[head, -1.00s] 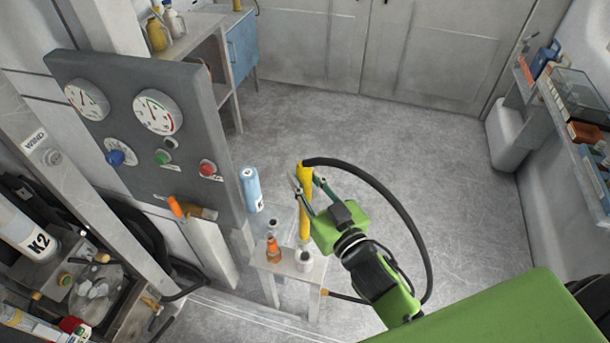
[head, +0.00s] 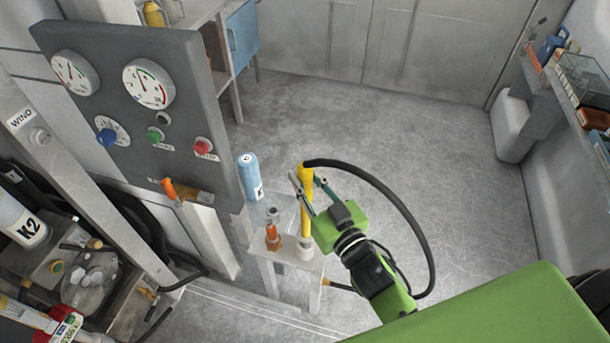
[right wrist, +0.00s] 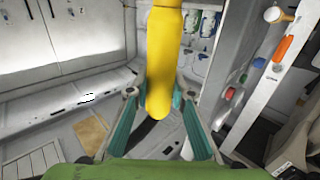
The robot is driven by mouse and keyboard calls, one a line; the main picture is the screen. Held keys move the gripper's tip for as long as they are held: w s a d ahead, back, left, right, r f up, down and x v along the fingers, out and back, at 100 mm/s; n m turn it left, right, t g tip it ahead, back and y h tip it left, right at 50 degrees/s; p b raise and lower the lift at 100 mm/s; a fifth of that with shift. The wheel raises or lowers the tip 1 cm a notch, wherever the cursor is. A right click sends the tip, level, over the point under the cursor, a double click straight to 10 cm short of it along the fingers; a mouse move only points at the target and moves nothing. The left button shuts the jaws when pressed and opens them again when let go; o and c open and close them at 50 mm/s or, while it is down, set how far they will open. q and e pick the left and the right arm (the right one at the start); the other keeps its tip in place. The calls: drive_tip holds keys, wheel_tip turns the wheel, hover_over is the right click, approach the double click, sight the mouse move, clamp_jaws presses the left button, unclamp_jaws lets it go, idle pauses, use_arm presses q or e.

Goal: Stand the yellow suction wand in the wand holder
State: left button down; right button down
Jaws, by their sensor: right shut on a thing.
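The yellow suction wand (head: 306,205) stands close to upright in my right gripper (head: 307,193), with a black hose curving from its top. The gripper's teal fingers are closed on its upper part. The right wrist view also shows the wand (right wrist: 164,55) between the fingers (right wrist: 160,108). The white round wand holder (head: 305,250) is on a small stand. The wand's lower end meets the holder's rim in the head view; I cannot tell whether it is inside or just above. My left gripper is not in view.
A gauge panel (head: 125,115) stands further left. The floor behind is clear.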

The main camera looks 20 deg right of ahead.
sight(308, 197)
drive_tip(key=shift+f+b, duration=1.25)
drive_tip(key=shift+f, duration=1.05)
drive_tip(key=c, duration=1.7)
unclamp_jaws()
drive_tip(key=shift+s+f, duration=0.1)
drive_tip(key=s+d, duration=0.2)
drive_tip(key=s, duration=0.9)
drive_tip(key=shift+s, duration=0.35)
drive_tip(key=shift+d, duration=0.1)
